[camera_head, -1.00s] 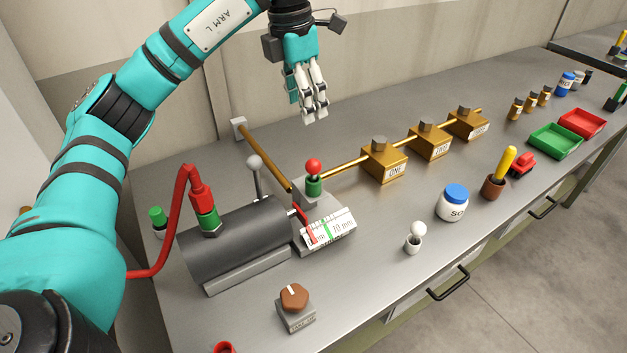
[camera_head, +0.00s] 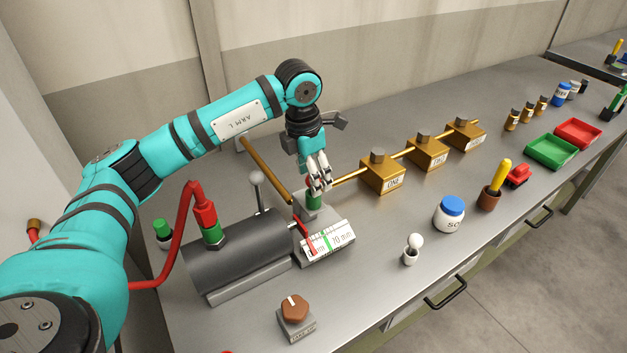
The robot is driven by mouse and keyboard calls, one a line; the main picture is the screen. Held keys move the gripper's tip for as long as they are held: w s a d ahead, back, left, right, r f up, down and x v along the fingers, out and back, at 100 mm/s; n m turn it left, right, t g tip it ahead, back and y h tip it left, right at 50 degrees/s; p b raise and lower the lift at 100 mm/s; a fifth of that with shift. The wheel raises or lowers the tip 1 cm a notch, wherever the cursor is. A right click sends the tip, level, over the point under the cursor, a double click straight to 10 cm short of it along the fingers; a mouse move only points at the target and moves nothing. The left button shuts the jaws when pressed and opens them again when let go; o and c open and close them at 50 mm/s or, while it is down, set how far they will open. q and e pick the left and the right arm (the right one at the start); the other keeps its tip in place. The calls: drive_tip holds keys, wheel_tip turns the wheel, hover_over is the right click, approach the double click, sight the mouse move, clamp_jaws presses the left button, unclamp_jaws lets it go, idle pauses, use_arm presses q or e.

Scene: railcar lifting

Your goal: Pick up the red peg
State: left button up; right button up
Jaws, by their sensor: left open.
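My left gripper (camera_head: 319,184) is open, pointing down over the green collar (camera_head: 314,201) on a small grey block behind the scale plate. Its fingers hide the red ball-topped part on that collar, and I cannot tell if they touch it. A red plug (camera_head: 205,213) with a red hose sits in a green collar on top of the dark cylinder (camera_head: 235,256). I cannot tell for certain which red part is the peg. My right gripper is not in view.
A white scale plate (camera_head: 328,240) and a thin ball-ended lever (camera_head: 257,178) stand close to the gripper. Brass blocks (camera_head: 383,172) on a rod are to the right. A brown knob (camera_head: 295,308) is in front. Red (camera_head: 578,132) and green (camera_head: 552,151) trays lie far right.

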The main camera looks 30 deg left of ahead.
use_arm(q)
drive_tip(key=shift+w+f+p, duration=0.15)
drive_tip(key=shift+f+p, duration=0.05)
drive_tip(key=shift+f, duration=0.6)
drive_tip(key=shift+w+f+p, duration=0.1)
drive_tip(key=shift+f+p, duration=0.05)
drive_tip(key=shift+f, duration=0.6)
drive_tip(key=shift+d, duration=0.1)
drive_tip(key=shift+c, duration=0.2)
clamp_jaws()
